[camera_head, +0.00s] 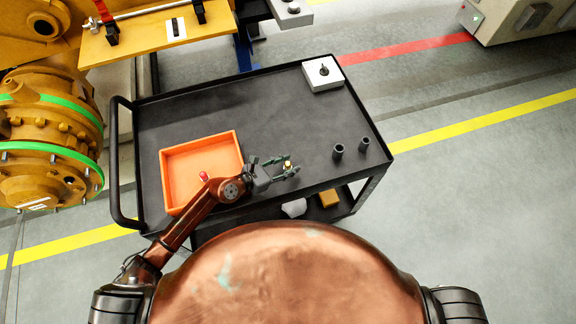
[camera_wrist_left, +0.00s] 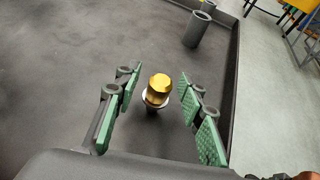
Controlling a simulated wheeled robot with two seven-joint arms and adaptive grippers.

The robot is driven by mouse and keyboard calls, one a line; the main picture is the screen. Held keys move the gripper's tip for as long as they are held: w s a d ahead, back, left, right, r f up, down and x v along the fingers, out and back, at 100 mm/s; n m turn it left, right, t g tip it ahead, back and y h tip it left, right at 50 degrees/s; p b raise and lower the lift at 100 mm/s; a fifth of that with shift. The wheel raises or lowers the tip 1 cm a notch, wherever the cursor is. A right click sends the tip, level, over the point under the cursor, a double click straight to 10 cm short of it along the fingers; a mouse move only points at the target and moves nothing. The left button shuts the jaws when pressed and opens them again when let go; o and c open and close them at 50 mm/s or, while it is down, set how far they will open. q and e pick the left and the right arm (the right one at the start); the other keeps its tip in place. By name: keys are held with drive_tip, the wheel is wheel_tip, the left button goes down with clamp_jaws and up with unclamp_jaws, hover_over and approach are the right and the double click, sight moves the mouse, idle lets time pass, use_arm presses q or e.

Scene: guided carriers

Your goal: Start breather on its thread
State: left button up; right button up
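The breather, a gold hex-topped cap (camera_wrist_left: 158,86) with a pale silver ring below it, stands upright over a dark piece on the cart in the left wrist view. It also shows small in the head view as a gold breather (camera_head: 288,164). My left gripper (camera_head: 284,168) is open, with one green-padded finger on each side of the breather. In the left wrist view, gaps show between the breather and both pads. The thread and whatever the breather stands on are mostly hidden below it. My right gripper is not in view.
The black cart (camera_head: 250,110) holds an orange tray (camera_head: 165,183) with a red-topped piece (camera_head: 204,176) in it. Two dark tubes (camera_head: 338,152) (camera_head: 364,145) stand right of the gripper. A white block (camera_head: 318,80) with a dark fitting sits at the back right. The cart's middle is clear.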

use_arm(q)
clamp_jaws()
idle(0.4)
